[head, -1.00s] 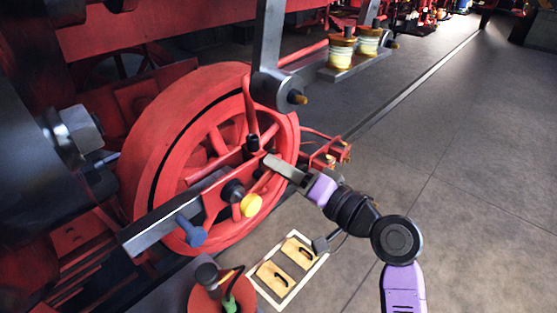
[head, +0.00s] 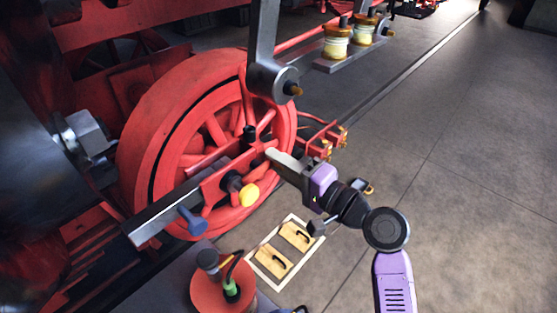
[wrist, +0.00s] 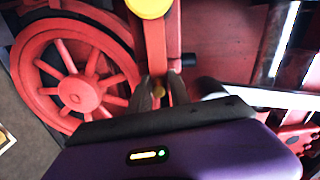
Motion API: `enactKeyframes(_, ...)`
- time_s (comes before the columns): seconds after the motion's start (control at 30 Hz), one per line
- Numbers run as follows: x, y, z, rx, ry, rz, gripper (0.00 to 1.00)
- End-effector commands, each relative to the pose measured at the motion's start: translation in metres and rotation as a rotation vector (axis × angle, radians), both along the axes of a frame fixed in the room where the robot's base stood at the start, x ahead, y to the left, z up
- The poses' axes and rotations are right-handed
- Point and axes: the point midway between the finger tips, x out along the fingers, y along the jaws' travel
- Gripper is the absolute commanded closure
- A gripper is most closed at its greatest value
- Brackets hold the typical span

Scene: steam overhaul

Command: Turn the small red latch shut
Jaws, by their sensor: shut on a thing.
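The small red latch shows in the wrist view as a narrow orange-red bar (wrist: 155,45) in front of a wider red plate. My gripper (wrist: 157,92) is shut on its lower end, one grey finger on each side. A yellow round knob (wrist: 148,6) sits at the far end of the bar. In the head view my gripper (head: 270,154) reaches the right end of the red bracket (head: 226,182), in front of the large red wheel (head: 160,130). The yellow knob (head: 249,195) shows lower left of the fingertips. The fingers hide the held part there.
A steel bar with a blue knob (head: 192,220) runs lower left. A dark crank (head: 272,80) hangs above my gripper. Red fittings (head: 322,142) stand close on the right. A white-edged tray (head: 284,218) and a red round stand (head: 222,290) are below.

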Motion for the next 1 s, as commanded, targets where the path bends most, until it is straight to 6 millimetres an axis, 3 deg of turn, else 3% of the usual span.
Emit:
enactKeyframes(0.03, -0.001, -0.001, -0.009, -0.008, 0.013, -0.001, 1.0)
enactKeyframes(0.27, -0.001, -0.001, -0.009, -0.009, 0.013, 0.0, 1.0)
enactKeyframes(0.3, -0.001, -0.001, -0.009, -0.009, 0.013, 0.0, 0.69)
enactKeyframes(0.33, -0.001, -0.001, -0.009, -0.009, 0.013, 0.0, 0.63)
enactKeyframes(0.73, -0.003, -0.003, -0.004, -0.003, 0.005, 0.0, 0.62)
enactKeyframes(1.0, -0.026, -0.035, -0.006, -0.003, 0.005, -0.003, 0.62)
